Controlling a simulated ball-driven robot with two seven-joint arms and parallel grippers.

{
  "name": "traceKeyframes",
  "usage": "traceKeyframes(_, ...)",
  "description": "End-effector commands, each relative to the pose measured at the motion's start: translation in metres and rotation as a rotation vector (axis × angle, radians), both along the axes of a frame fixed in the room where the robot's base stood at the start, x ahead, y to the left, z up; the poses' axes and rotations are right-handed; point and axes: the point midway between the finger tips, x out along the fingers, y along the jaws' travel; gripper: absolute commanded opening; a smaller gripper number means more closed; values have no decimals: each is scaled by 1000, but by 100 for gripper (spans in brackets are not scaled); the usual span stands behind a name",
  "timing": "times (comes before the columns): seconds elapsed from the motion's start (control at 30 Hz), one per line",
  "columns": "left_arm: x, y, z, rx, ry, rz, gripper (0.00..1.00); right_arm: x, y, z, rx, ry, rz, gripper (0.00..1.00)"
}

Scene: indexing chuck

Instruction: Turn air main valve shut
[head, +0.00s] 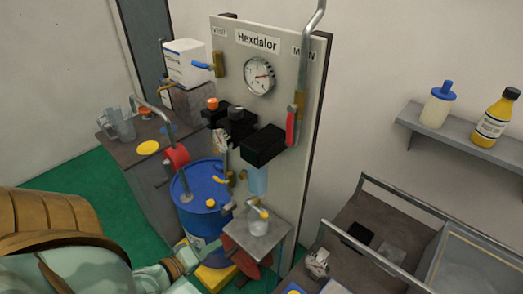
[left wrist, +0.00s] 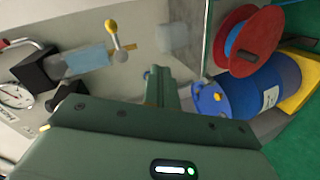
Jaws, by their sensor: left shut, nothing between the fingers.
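The panel (head: 236,95) is marked "Hexdalor", with "VENT" at its top left and a partly covered "MAIN" at its top right. Under the MAIN label, a brass valve (head: 299,103) sits on a grey pipe (head: 304,55). Its red lever (head: 290,127) hangs down, roughly in line with the pipe. A round gauge (head: 259,75) is left of it. My left gripper (head: 191,259) is low in front of the blue drum, well below and left of the red lever. Its fingers are shut and empty in the left wrist view (left wrist: 163,88). My right gripper is not in view.
A blue vent lever (head: 203,66) and black blocks (head: 264,145) stick out from the panel. A blue drum (head: 203,210), a red reel (left wrist: 250,40) and a small stand (head: 257,236) crowd the space below. A railed bench (head: 350,215) stands at right.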

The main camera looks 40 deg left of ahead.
Motion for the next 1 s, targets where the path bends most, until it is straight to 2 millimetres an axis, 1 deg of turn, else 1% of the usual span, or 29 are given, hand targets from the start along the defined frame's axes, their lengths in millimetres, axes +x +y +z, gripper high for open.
traceKeyframes(0.03,10,29,37,23,-51,-11,0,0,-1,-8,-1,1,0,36)
traceKeyframes(0.07,18,41,64,12,-88,-18,0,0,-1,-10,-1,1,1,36)
traceKeyframes(0.1,30,48,101,-18,-137,-35,0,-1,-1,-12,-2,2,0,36)
traceKeyframes(0.17,47,45,157,-95,-208,-75,0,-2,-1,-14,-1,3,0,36)
traceKeyframes(0.2,56,35,191,-163,-248,-107,0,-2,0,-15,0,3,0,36)
traceKeyframes(0.3,65,12,253,-357,-315,-155,0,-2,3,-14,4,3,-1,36)
traceKeyframes(0.33,65,9,259,-414,-315,-152,0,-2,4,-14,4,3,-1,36)
traceKeyframes(0.43,65,9,257,-510,-293,-130,0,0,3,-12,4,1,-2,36)
traceKeyframes(0.57,70,9,260,-524,-294,-123,0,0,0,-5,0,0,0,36)
traceKeyframes(0.67,79,8,262,-523,-296,-120,0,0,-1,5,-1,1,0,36)
traceKeyframes(0.87,105,0,264,-522,-298,-121,0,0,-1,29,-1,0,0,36)
traceKeyframes(1.0,129,-7,264,-524,-297,-123,0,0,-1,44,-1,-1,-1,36)
